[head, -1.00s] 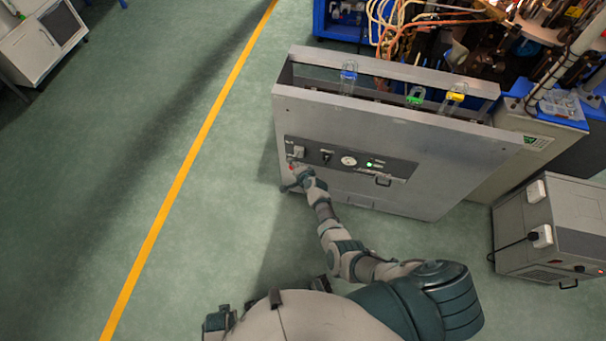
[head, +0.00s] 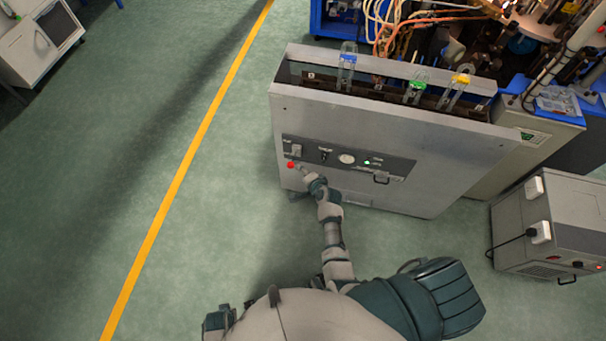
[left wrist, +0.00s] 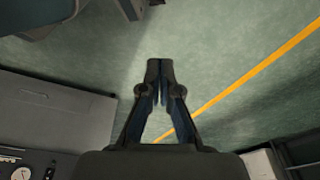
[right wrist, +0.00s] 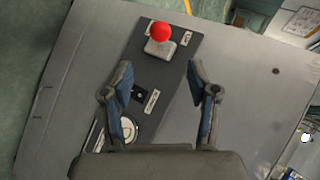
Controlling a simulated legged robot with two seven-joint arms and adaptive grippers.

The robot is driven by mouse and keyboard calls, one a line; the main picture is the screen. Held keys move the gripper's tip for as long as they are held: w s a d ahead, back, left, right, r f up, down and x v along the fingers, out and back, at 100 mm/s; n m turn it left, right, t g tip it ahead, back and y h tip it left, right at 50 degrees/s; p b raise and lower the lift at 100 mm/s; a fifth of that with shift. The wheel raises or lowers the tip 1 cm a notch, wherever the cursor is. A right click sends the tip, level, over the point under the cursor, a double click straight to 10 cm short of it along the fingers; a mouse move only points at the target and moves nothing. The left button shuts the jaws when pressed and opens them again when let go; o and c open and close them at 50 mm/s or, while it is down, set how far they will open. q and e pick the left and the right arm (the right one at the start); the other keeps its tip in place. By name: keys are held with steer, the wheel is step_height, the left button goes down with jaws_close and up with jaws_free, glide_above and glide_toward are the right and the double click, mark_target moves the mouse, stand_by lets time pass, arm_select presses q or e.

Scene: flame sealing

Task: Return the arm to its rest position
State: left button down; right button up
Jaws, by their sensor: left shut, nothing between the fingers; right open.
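My right arm reaches up to the front of a grey cabinet (head: 420,150) in the head view. Its gripper (head: 303,172) is close to the control panel, just right of a red button (head: 290,165). In the right wrist view the gripper (right wrist: 163,75) is open and empty, with the red button (right wrist: 161,32) beyond the fingertips, apart from them. My left gripper (left wrist: 159,65) is shut and empty over bare floor in the left wrist view; it does not show clearly in the head view.
Glass vessels with blue (head: 348,58), green (head: 417,86) and yellow (head: 461,79) bands stand in the cabinet's open top. A grey box (head: 550,225) stands at right. Green floor (head: 90,180) with a yellow line (head: 170,198) is clear at left.

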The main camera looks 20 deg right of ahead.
arm_select(q)
steer(key=s+f, duration=0.1)
steer(key=s+f+p, duration=0.1)
steer(key=f, duration=0.1)
steer(key=shift+s+a+f, duration=0.1)
steer(key=shift+a, duration=0.05)
arm_select(e)
steer(key=s+f+n+g, duration=0.3)
steer(key=s+f+n, duration=0.2)
steer(key=s, duration=0.8)
steer(key=s+f+n+g+h, duration=0.1)
steer(key=s+f+n+g, duration=0.2)
steer(key=s, duration=1)
steer(key=s+f+n+g, duration=0.3)
steer(key=s+f+n, duration=0.6)
steer(key=s+f, duration=0.3)
steer(key=shift+s+d, duration=0.4)
steer(key=shift+d, duration=0.1)
